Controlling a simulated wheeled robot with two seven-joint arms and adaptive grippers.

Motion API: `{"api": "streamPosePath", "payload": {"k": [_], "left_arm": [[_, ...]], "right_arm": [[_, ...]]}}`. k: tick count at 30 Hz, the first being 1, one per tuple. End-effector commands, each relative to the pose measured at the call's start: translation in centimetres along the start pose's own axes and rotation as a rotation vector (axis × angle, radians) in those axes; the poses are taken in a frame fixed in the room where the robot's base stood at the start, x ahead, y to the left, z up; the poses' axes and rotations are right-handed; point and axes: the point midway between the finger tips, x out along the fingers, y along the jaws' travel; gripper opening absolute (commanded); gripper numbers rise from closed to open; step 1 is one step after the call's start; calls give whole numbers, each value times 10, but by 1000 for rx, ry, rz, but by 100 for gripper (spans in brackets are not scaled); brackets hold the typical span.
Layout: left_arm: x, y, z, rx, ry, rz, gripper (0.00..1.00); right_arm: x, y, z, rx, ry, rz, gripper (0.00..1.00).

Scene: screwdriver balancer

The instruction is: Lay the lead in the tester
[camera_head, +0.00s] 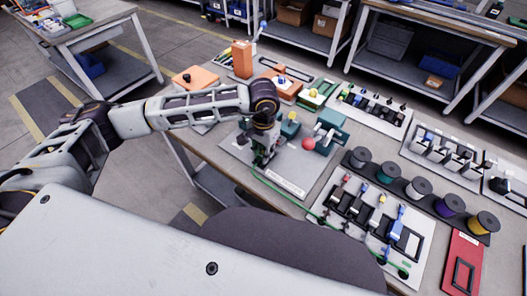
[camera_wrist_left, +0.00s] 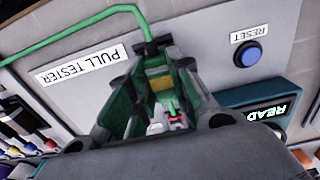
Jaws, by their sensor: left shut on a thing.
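The pull tester (camera_head: 236,148) is a grey plate on the bench, with a labelled front edge, a red knob (camera_head: 308,143) and a teal box (camera_head: 331,124). My left gripper (camera_head: 260,160) is low over its left part, pointing down. The left wrist view shows the gripper (camera_wrist_left: 160,90) shut around the end of the green lead (camera_wrist_left: 75,36), beside the PULL TESTER label (camera_wrist_left: 83,66). The lead (camera_head: 285,197) runs from the gripper towards the lower right. Its held end and its seat are mostly hidden by the fingers. My right gripper is not in view.
A board with small tools (camera_head: 350,207) and a row of wire spools (camera_head: 420,188) lie right of the tester. A blue RESET button (camera_wrist_left: 249,54) and a lit READ display (camera_wrist_left: 265,112) are close to the gripper. Orange blocks (camera_head: 242,59) stand behind.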

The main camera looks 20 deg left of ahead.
Motion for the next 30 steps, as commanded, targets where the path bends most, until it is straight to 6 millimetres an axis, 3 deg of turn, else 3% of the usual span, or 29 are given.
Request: {"api": "streamPosePath", "payload": {"k": [28,29,30], "left_arm": [[4,0,0,0,0,0,0],[4,0,0,0,0,0,24],[4,0,0,0,0,0,29]], "right_arm": [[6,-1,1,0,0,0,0],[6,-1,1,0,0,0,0],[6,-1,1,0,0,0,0]]}}
